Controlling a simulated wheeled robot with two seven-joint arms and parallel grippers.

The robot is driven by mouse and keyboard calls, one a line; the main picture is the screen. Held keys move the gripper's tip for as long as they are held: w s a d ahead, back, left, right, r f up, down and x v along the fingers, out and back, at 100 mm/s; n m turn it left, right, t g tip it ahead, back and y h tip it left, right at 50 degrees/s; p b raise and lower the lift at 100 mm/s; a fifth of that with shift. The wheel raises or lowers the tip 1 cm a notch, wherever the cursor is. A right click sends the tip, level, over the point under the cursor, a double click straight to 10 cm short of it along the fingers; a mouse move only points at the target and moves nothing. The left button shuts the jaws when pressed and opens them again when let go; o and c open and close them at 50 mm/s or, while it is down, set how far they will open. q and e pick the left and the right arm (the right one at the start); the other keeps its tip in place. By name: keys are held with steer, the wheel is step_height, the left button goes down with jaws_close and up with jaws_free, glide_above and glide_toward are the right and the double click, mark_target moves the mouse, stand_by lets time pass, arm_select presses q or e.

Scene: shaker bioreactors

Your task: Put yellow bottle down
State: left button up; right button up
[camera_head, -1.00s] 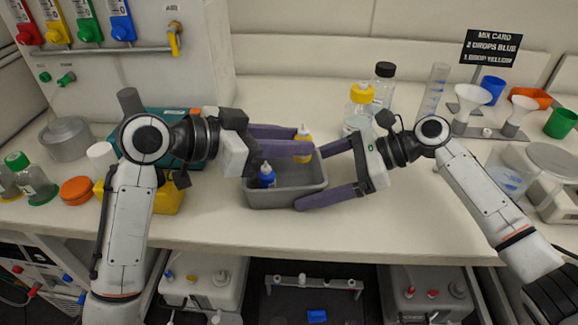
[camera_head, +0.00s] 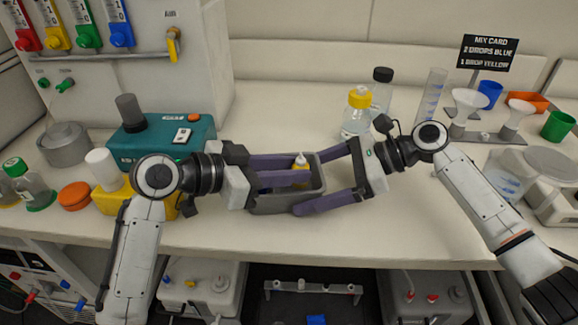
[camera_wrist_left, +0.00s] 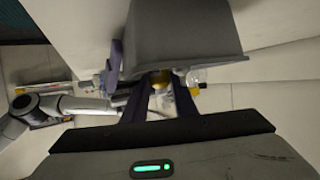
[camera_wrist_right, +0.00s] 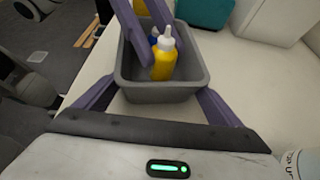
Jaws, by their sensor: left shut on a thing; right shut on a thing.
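The yellow bottle (camera_head: 300,170) has a white dropper tip and stands inside the grey bin (camera_head: 285,205). In the right wrist view the yellow bottle (camera_wrist_right: 163,66) is upright within the bin walls; its base is hidden. My left gripper (camera_head: 310,170) reaches in from the left, low over the bin, and is shut on the yellow bottle. My right gripper (camera_head: 309,184) is shut on the bin, with one finger along each side. A blue bottle (camera_wrist_right: 155,36) is in the bin beside the yellow one, partly hidden.
A yellow-capped bottle (camera_head: 358,112) and a black-capped bottle (camera_head: 381,92) stand behind my right gripper. A teal device (camera_head: 165,140) is left of the bin. Funnels on a stand (camera_head: 487,137) are at the right. The counter in front of the bin is clear.

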arm_select(q)
steer(key=shift+s+f, duration=0.1)
steer(key=shift+f, duration=0.35)
steer(key=o, duration=0.7)
steer(key=shift+f, duration=0.1)
steer(key=shift+o, duration=1.2)
steer(key=shift+f, duration=0.15)
arm_select(e)
steer(key=shift+r, duration=0.1)
arm_select(q)
steer(key=shift+r, duration=0.2)
arm_select(e)
steer(key=shift+c, duration=0.4)
arm_select(q)
steer(key=r+v, duration=0.1)
steer(key=v, duration=1.1)
steer(key=shift+r, duration=0.25)
arm_select(e)
steer(key=o, duration=0.7)
